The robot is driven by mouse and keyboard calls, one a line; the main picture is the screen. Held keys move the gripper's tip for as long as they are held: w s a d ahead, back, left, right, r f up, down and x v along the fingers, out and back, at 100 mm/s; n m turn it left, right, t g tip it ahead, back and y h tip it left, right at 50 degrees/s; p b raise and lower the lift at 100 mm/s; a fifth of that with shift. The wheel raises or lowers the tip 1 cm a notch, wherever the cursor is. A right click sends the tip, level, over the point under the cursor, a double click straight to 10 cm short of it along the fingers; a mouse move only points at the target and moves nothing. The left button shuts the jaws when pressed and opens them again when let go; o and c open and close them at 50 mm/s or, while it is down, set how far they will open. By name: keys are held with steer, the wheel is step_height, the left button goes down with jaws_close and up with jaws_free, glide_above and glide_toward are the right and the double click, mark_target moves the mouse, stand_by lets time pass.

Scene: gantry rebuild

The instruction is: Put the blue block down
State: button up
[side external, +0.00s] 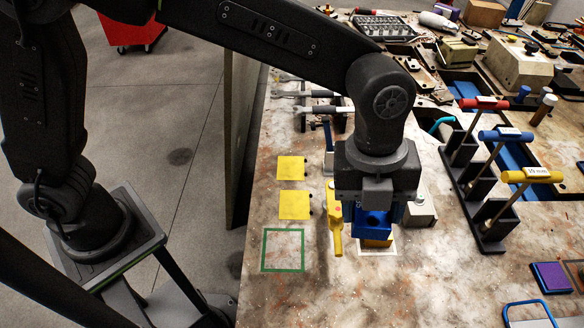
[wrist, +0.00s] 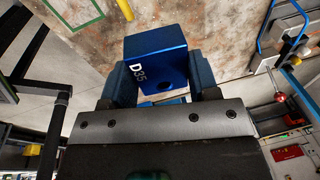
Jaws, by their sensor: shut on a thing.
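The blue block (side external: 373,224) is in my gripper (side external: 374,212), beneath the wrist at the middle right of the side view. In the wrist view the blue block (wrist: 156,52) shows a white "D35" mark and a dark round hole, and sits between the two blue-grey fingers of my gripper (wrist: 162,84). An orange-yellow block (side external: 378,242) shows just below the blue block in the side view, within a white outlined square (side external: 378,253). I cannot tell whether the two blocks touch. A green outlined square (side external: 283,269) on the table to the left is empty.
A yellow-handled tool (side external: 336,230) stands close left of my gripper. Two yellow squares (side external: 294,205) lie further left. A rack of T-handled tools (side external: 490,215) stands to the right, with a grey block (side external: 420,212) between. The table front is clear.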

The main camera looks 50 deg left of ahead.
steer(key=w+a, duration=0.7)
steer(key=a, duration=0.5)
steer(key=n, duration=0.1)
glide_above(292, 169)
steer(key=f, duration=1.2)
steer(key=shift+a+f, duration=0.1)
steer(key=shift+a, duration=0.25)
steer(key=shift+f, duration=1.75)
steer(key=shift+f, duration=0.15)
steer(key=o, duration=1.1)
steer(key=shift+o, duration=0.2)
